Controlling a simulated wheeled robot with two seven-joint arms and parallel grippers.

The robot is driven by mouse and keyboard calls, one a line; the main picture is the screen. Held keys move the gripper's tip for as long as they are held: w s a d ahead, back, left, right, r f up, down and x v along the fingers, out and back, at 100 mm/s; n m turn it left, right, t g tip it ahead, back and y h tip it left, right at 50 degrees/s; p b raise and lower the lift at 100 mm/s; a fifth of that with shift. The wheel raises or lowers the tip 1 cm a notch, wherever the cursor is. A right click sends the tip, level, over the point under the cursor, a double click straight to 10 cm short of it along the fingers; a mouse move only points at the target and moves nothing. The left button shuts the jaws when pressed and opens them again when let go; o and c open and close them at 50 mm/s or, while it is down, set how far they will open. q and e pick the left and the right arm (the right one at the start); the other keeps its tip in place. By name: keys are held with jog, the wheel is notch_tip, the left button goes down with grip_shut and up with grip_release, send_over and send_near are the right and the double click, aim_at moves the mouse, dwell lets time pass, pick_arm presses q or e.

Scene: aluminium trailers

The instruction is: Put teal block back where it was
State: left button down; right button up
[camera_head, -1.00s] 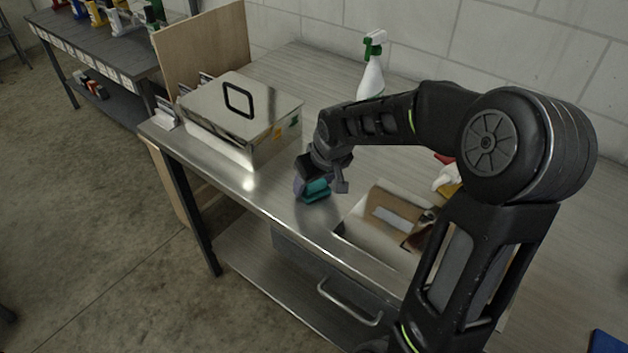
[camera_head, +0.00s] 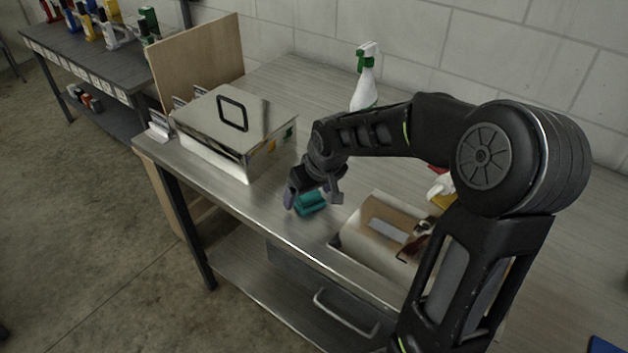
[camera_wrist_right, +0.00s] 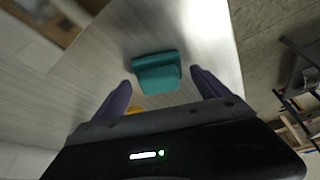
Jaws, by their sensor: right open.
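The teal block (camera_head: 311,204) rests on the metal bench top, near its front edge, between the lidded metal box and the open bin. My right gripper (camera_head: 314,200) is open close above it, its fingers to either side of the block in the head view. In the right wrist view the teal block (camera_wrist_right: 157,72) lies just beyond the open purple fingertips (camera_wrist_right: 163,88), with a gap on each side. A small yellow thing shows partly behind the gripper body there. My left gripper is not in view.
The metal box with a handled lid (camera_head: 237,127) stands left on the bench. An open bin (camera_head: 375,243) with brown contents sits to the right. A spray bottle (camera_head: 364,80) stands behind. Bench surface is clear around the block.

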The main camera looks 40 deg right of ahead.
jog(key=b+v, duration=0.1)
jog(key=v, duration=1)
jog(key=shift+s+r, duration=0.2)
jog(key=shift+r, duration=0.1)
